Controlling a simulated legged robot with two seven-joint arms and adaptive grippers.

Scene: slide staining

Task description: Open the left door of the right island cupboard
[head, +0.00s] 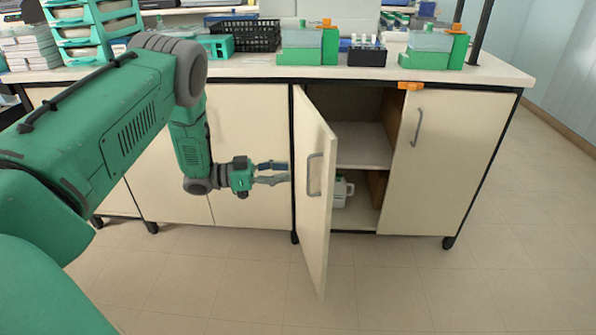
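The left door (312,215) of the right island cupboard is cream and stands swung well out towards me. Its grey bar handle (314,175) is on the outer face, near the free edge. The cupboard's inside shows a shelf (362,147) and a white bottle (342,191) at the bottom, partly hidden by the door. My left gripper (287,173) is left of the open door, at handle height, in front of the neighbouring cupboard. Its fingers point right and are apart, with nothing seen between them. It is off the handle; contact with the door cannot be told. My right gripper is out of view.
The right door (428,160) of this cupboard is shut. The worktop (260,68) carries green-and-clear containers (305,45), a black basket (246,36) and a tube rack (367,52). An orange piece (411,86) sits at its front edge. The floor in front is clear.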

